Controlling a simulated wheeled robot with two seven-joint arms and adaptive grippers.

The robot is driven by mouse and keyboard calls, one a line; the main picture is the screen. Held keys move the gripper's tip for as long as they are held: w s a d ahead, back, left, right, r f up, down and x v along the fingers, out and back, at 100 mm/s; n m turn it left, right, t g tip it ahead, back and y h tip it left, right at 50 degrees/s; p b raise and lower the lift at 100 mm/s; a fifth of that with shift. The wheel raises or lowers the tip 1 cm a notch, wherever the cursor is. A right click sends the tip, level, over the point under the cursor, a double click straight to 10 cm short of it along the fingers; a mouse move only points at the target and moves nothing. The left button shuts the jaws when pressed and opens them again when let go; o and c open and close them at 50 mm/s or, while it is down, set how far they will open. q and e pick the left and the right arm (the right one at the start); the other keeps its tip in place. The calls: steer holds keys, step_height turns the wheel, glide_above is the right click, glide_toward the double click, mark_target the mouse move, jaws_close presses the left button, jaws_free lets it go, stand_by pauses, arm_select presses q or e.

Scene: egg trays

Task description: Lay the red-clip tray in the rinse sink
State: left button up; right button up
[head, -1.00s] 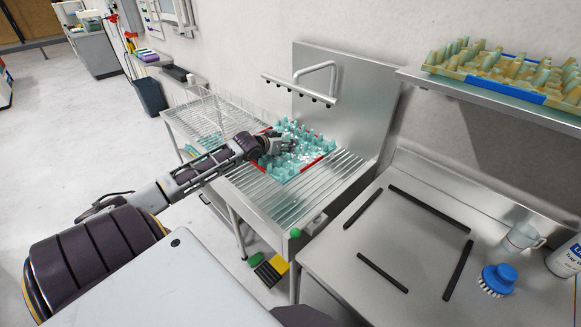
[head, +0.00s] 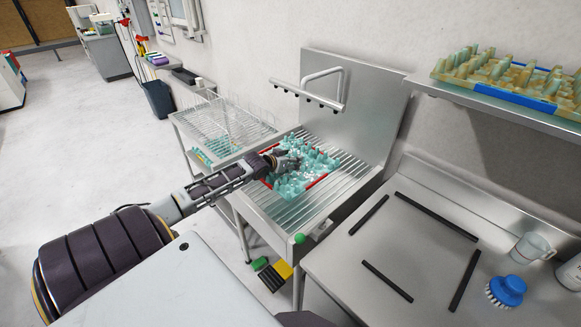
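The red-clip tray (head: 291,187) is pale teal with rows of pegs and red clips on its edges. It lies on the ribbed surface of the rinse sink (head: 266,209), below the spray bar. My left gripper (head: 295,162) is over the tray's near-left part, at the pegs. Its fingers are small and partly lost against the pegs, so I cannot tell if they are open or touching the tray. My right gripper is not in view.
A wire rack (head: 222,120) stands left of the sink. A blue-clip tray (head: 500,92) sits on the wall shelf (head: 420,82). Black strips (head: 436,215) mark a square on the right counter, with a blue brush (head: 506,290) and a jug (head: 531,248) beside it.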

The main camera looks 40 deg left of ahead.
arm_select(q)
steer(key=shift+f, duration=1.85)
steer(key=o, duration=1.1)
steer(key=shift+f, duration=0.1)
steer(key=shift+s, duration=0.1)
steer(key=shift+p+v, duration=0.55)
steer(key=shift+v, duration=5.45)
